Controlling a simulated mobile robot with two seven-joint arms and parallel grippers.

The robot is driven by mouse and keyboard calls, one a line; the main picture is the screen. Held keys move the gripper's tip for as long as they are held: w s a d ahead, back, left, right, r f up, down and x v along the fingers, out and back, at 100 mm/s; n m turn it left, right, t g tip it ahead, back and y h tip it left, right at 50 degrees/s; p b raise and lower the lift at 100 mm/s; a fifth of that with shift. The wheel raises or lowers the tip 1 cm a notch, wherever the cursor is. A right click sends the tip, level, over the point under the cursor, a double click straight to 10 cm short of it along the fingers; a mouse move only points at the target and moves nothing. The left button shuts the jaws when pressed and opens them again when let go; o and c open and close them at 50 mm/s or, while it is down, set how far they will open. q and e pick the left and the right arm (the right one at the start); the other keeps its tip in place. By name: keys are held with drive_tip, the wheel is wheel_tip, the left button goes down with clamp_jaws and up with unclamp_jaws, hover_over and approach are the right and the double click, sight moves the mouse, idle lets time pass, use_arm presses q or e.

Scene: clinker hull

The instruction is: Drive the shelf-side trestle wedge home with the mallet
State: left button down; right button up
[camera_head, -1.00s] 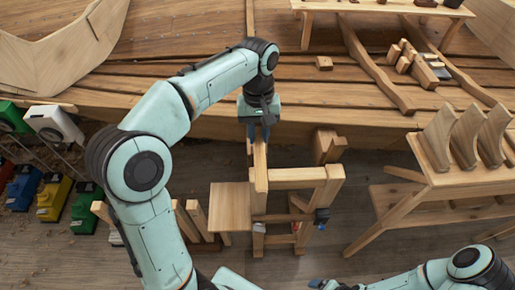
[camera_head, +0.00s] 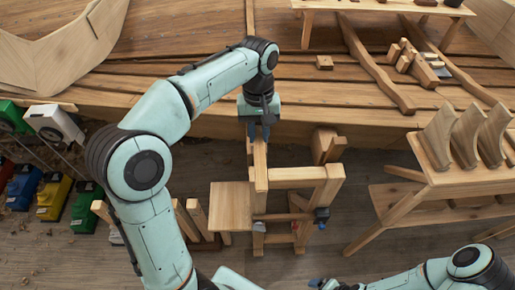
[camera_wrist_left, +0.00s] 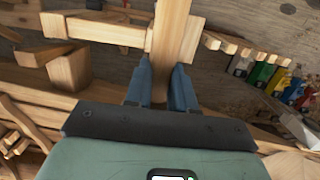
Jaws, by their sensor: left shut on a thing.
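My left gripper (camera_head: 258,134) points down over the back end of a long pale wooden piece (camera_head: 261,168). In the left wrist view its blue fingers (camera_wrist_left: 164,88) are shut on the near end of this piece (camera_wrist_left: 172,32). Whether the piece is the mallet or a beam of the trestle I cannot tell. It lies by the left end of the trestle's crossbeam (camera_head: 298,174), which also shows in the wrist view (camera_wrist_left: 98,31). I cannot single out the shelf-side wedge. My right gripper (camera_head: 322,284) shows only in part at the bottom edge; its jaws are unclear.
A square board (camera_head: 229,207) is left of the trestle. A wooden bench (camera_head: 440,178) with curved pieces stands right, and the planked hull (camera_head: 200,112) runs behind. Coloured boxes (camera_head: 54,197) stand left. Bare floor (camera_head: 290,268) shows in front.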

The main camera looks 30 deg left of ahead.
use_arm(q)
drive_tip(key=shift+r, duration=0.1)
drive_tip(key=shift+r, duration=2.5)
drive_tip(key=shift+d+f, duration=0.1)
